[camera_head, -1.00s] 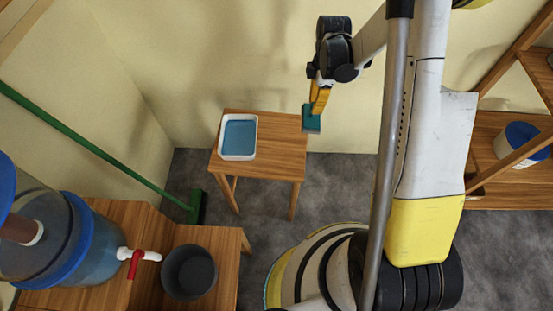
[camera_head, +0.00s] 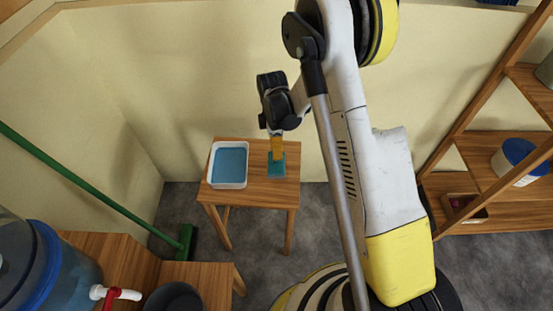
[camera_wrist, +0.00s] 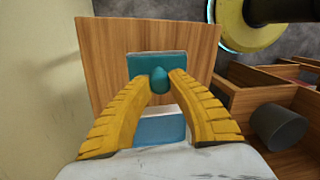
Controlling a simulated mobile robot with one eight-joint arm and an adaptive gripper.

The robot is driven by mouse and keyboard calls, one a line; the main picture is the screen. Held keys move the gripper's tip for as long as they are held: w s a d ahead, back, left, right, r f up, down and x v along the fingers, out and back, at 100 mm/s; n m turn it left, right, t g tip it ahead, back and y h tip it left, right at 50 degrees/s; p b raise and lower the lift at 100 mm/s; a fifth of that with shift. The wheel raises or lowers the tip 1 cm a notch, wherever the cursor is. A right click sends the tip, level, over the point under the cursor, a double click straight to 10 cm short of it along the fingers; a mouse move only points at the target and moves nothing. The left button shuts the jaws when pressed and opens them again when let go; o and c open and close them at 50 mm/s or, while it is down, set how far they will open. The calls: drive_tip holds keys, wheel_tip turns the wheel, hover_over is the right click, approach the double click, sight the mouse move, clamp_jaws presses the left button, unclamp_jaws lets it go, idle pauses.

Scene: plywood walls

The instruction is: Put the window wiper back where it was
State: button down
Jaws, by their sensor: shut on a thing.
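The window wiper (camera_head: 277,166) is a teal tool with a flat rectangular head. My gripper (camera_head: 277,150), with yellow fingers, is shut on its handle, and the head hangs down over the right part of the small wooden table (camera_head: 258,190). In the wrist view the wiper (camera_wrist: 157,66) shows between my two fingers (camera_wrist: 160,84), with its handle end at the fingertips. I cannot tell whether the head touches the tabletop. A white tray (camera_head: 213,165) with blue liquid stands on the table, left of the wiper.
A green broom (camera_head: 187,240) leans at the left. A water dispenser (camera_head: 60,265) and a dark bucket (camera_head: 175,298) are on wooden furniture at the lower left. A wooden shelf (camera_head: 490,145) stands at the right. The wall is close behind the table.

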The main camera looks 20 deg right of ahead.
wheel_tip(320, 180, down, 4)
drive_tip(key=shift+r+b, duration=0.25)
drive_tip(key=shift+b, duration=0.55)
drive_tip(key=shift+r, duration=0.1)
drive_tip(key=c, duration=1.3)
unclamp_jaws()
